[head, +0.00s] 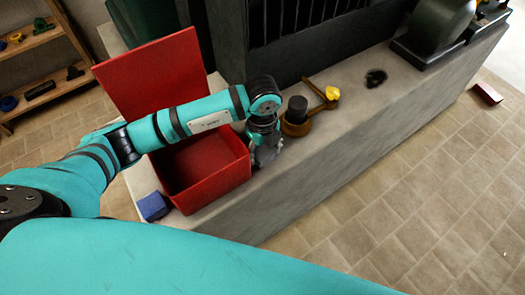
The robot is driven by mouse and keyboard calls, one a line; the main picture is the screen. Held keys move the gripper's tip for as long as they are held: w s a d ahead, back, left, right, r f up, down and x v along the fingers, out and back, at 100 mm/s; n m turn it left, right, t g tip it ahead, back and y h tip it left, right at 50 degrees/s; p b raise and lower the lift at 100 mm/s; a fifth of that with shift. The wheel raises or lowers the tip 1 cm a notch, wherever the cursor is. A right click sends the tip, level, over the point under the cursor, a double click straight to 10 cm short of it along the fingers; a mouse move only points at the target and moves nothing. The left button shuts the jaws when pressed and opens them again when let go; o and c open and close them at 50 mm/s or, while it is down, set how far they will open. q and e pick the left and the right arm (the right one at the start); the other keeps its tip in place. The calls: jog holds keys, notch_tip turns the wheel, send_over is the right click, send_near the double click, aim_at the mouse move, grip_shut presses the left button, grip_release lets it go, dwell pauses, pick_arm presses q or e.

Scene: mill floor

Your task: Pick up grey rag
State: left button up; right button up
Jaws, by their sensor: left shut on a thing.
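My left gripper (265,142) points down over the grey stone ledge (310,170), just right of the open red box. Its jaws are shut on a small crumpled grey thing, which looks like the grey rag (268,155). The rag is mostly hidden by the gripper, and I cannot tell whether it still touches the ledge. My right gripper is not in view.
The red box (235,171) stands open with its lid raised behind. A blue block (153,206) lies at its near left. A black crumpled thing (375,78) lies farther right.

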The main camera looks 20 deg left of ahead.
aim_at(263, 150)
pick_arm(q)
jog(key=shift+r, duration=0.15)
notch_tip(263, 150, up, 18)
jog(key=p, duration=1.4)
jog(key=o, duration=0.6)
jog(key=c, duration=0.4)
jog(key=shift+w+f, duration=0.1)
jog(key=shift+f, duration=0.1)
jog(key=shift+c, duration=0.4)
